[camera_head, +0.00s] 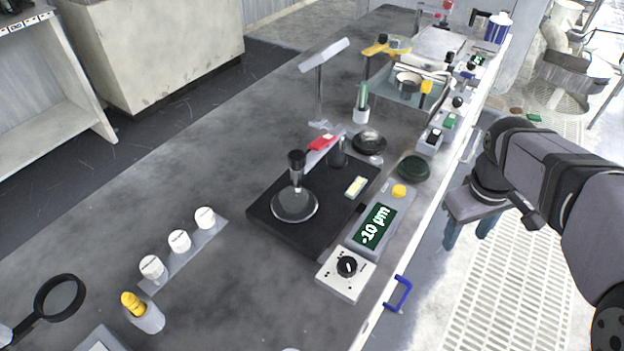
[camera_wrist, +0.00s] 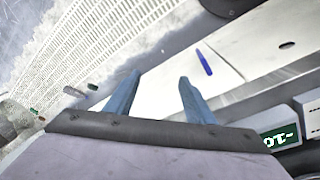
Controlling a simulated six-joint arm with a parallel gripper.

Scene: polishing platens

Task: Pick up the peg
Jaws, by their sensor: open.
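My gripper (camera_head: 468,232) hangs off the right side of the bench, over the grated floor, its two blue fingers apart and empty. In the wrist view my gripper (camera_wrist: 160,82) also shows with nothing between its fingertips. I cannot tell for sure which thing is the peg. Candidates in the head view are a yellow-topped piece (camera_head: 132,304) in a grey-white cup (camera_head: 150,320) at the lower left, and a green upright piece (camera_head: 362,95) in a white holder (camera_head: 361,116) near the back. Both are well away from my gripper.
A black plate (camera_head: 265,212) with a dark-topped stand (camera_head: 295,205) fills mid-bench. Beside it are a -10 µm display (camera_head: 375,226), a knob box (camera_head: 345,275) and a blue handle (camera_head: 398,294) at the edge. Several white cylinders (camera_head: 179,241) line the left. The bench's left half is mostly clear.

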